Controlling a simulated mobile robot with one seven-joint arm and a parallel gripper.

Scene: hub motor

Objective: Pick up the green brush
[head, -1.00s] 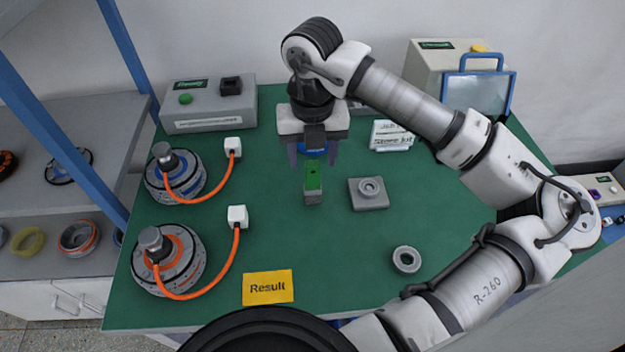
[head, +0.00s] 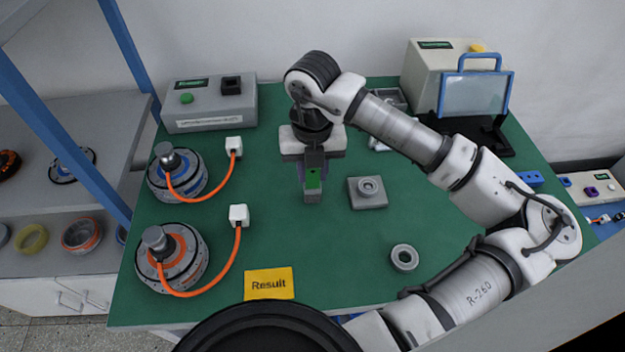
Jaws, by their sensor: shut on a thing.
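The green brush (head: 313,183) is a small upright block with a green face and a grey lower end, near the middle of the green table. My gripper (head: 312,172) points straight down over it and is shut on its upper part. The fingers hide much of the brush's top. The grey lower end (head: 313,197) shows below the fingers and appears to be at the table surface; I cannot tell whether it touches.
A grey block with a ring (head: 367,192) stands close on the right. A loose grey ring (head: 404,257) lies nearer the front. Two motors with orange cables (head: 177,172) (head: 173,258) stand at left. A yellow Result card (head: 269,284) lies at the front. A grey tester box (head: 210,103) stands behind.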

